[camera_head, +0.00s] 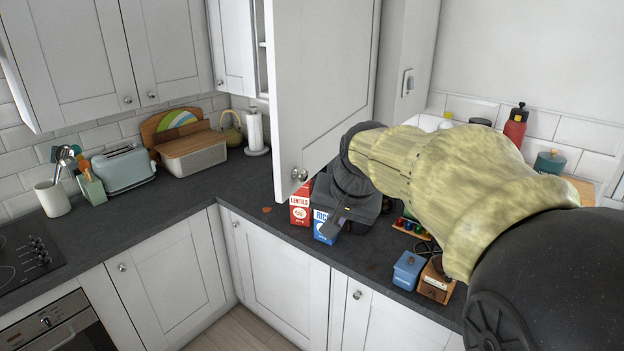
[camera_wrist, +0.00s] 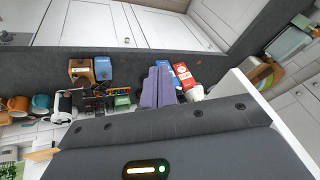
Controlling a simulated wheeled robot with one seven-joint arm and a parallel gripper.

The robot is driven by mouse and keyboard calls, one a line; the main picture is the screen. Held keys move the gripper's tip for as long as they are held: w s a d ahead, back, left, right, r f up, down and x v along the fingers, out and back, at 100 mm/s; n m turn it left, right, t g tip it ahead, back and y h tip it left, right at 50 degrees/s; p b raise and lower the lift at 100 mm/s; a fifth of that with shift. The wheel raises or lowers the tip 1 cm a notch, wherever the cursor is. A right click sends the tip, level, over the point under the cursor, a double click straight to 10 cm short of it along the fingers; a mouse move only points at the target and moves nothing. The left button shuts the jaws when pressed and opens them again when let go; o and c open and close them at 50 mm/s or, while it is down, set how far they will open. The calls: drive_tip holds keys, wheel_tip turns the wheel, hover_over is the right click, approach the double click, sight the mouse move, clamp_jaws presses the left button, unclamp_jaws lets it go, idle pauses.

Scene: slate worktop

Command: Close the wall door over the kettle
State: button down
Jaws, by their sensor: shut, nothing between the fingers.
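The white wall door (camera_head: 318,80) stands wide open, swung out from the corner wall cabinet toward me, with a round knob (camera_head: 299,174) low on its left side. The yellow-green kettle (camera_head: 232,128) stands on the worktop in the back corner, left of the open door. My gripper (camera_head: 332,224) is to the right of the door's lower part, low over the worktop. In the wrist view its two fingers (camera_wrist: 158,88) are together with nothing between them. A white panel, apparently the door, runs beside the gripper in the wrist view (camera_wrist: 243,94). I cannot tell whether they touch.
A lentils carton (camera_head: 300,209) and a rice carton (camera_head: 324,228) stand near my fingers. A blue box (camera_head: 407,270) and a wooden box (camera_head: 435,283) stand further right. A paper towel roll (camera_head: 255,131) stands beside the kettle. The worktop left of the cartons is mostly clear.

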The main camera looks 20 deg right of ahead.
wheel_tip(320, 180, up, 14)
drive_tip(key=d+m+t, duration=0.1)
drive_tip(key=m+t, duration=0.1)
drive_tip(key=shift+d+f+y+b, duration=0.15)
drive_tip(key=shift+d+y+b, duration=0.15)
drive_tip(key=shift+b, duration=0.1)
drive_tip(key=shift+f, duration=0.1)
drive_tip(key=w+a+f+p, duration=0.3)
drive_tip(key=w+f+p, duration=0.1)
drive_tip(key=w+f, duration=0.4)
drive_tip(key=shift+w+a, duration=0.3)
